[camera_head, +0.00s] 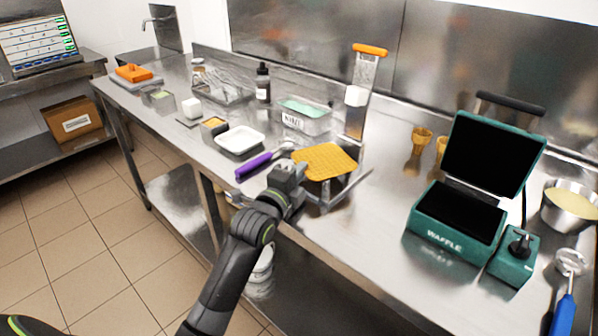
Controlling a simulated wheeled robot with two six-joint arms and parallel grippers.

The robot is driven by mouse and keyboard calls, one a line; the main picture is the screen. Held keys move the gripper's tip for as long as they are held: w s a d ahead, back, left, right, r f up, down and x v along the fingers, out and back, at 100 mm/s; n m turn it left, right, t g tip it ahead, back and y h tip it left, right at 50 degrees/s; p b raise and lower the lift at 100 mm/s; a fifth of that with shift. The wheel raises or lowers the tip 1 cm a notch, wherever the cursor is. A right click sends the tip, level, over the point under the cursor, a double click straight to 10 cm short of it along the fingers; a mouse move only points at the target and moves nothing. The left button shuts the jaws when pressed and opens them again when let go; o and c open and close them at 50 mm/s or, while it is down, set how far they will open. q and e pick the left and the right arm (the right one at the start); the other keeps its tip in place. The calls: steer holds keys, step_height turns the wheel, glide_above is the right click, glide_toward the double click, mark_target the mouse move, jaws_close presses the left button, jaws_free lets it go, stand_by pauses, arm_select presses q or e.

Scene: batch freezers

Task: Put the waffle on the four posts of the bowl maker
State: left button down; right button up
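The waffle (327,160) is a flat golden grid sheet, roughly level, over the base of the bowl maker. The bowl maker (356,122) is a metal stand with a tall upright and an orange handle on top; its low metal base shows below the waffle. Its four posts are hidden under the waffle, so I cannot tell whether the waffle touches them. My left gripper (294,168) is at the waffle's left edge and appears shut on it; its fingertips are small and partly hidden. My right gripper is not in view.
A green waffle iron (455,220) stands open at right, with a metal bowl (571,213) beyond it. A purple-handled tool (254,166) and white tray (240,139) lie left of the waffle.

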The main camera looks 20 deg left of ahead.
arm_select(q)
steer(key=shift+f, duration=0.15)
steer(key=c, duration=1.5)
jaws_free()
steer(key=shift+c, duration=0.2)
steer(key=shift+s, duration=0.1)
